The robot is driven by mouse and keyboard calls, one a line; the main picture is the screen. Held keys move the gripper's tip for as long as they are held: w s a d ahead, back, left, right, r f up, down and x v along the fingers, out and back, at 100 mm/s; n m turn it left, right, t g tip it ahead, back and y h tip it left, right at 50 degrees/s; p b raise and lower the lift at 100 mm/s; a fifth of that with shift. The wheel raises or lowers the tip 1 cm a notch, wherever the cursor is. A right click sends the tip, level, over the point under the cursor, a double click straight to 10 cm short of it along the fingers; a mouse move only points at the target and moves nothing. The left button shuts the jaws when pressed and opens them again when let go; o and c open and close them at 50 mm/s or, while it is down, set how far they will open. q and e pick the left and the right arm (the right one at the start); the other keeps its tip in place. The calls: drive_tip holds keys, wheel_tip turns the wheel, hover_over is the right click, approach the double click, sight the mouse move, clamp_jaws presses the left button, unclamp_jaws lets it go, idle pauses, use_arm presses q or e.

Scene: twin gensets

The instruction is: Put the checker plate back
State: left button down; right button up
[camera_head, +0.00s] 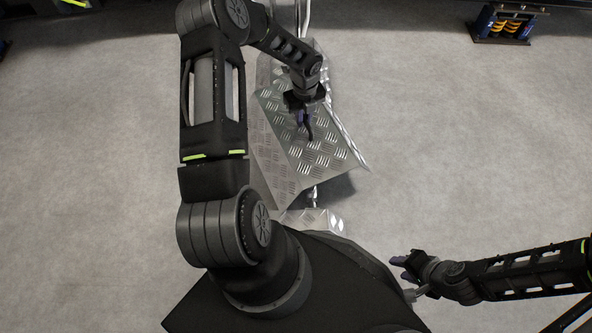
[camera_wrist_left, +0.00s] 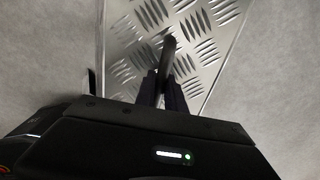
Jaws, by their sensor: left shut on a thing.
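The checker plate (camera_head: 330,150) is a silvery sheet with raised tread marks, seen in the middle of the head view, tilted, with its lower right corner jutting out. My left gripper (camera_head: 306,122) is over its upper face, shut on a dark handle on the plate. In the left wrist view the dark handle (camera_wrist_left: 168,52) stands between the fingertips of my left gripper (camera_wrist_left: 163,85), with the plate (camera_wrist_left: 195,40) behind it. My right gripper (camera_head: 402,266) is at the lower right, away from the plate; its fingers look spread, with nothing between them.
More tread-patterned metal (camera_head: 312,220) shows below the plate, close to my base. A dark blue unit with orange coils (camera_head: 505,24) stands at the top right. Grey floor (camera_head: 450,130) lies open on both sides. My left arm hides part of the area left of the plate.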

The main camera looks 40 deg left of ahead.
sight(296, 133)
use_arm(q)
drive_tip(key=s+f+m, duration=0.1)
drive_tip(key=f+m, duration=0.1)
drive_tip(key=s+f+m, duration=0.1)
drive_tip(key=s+m, duration=0.1)
drive_tip(key=shift+s+a+f+m, duration=0.15)
drive_tip(key=shift+s+f+m, duration=0.05)
drive_tip(key=shift+f+m, duration=0.15)
drive_tip(key=b, duration=0.4)
drive_tip(key=shift+f+t, duration=0.15)
drive_tip(key=shift+t, duration=0.15)
drive_tip(key=shift+r, duration=0.25)
